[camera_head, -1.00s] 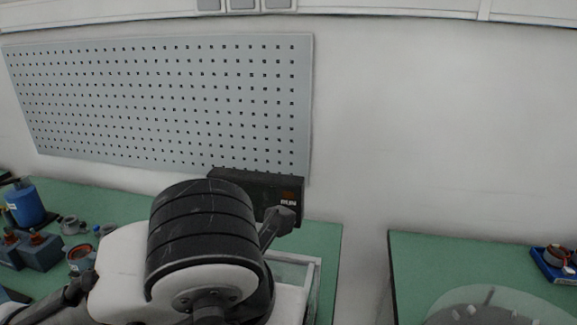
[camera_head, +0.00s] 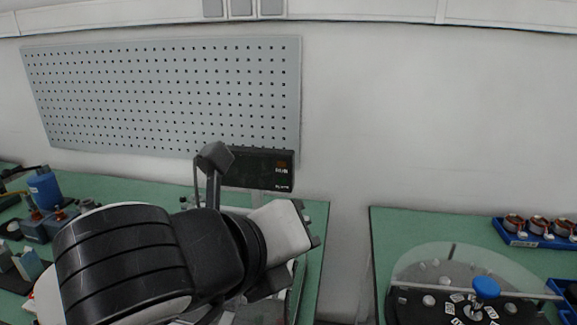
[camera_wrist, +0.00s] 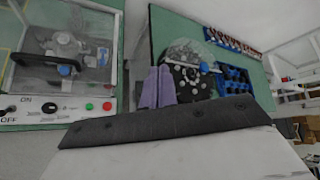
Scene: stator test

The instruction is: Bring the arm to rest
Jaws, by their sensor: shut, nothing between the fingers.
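My arm fills the lower left of the head view, its dark ribbed links bent over the left green bench (camera_head: 110,190). My gripper (camera_wrist: 157,72) shows in the wrist view as two purple-grey fingers side by side, closed together with nothing between them. The fingertips point toward the gap beside the right bench and touch nothing that I can see. In the head view I cannot make out the fingers.
The right green bench (camera_head: 385,225) bears a round dark fixture with a blue knob (camera_head: 485,288) and blue trays (camera_head: 520,238) of coils. A test box (camera_wrist: 62,62) with a clear cover stands at left in the wrist view.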

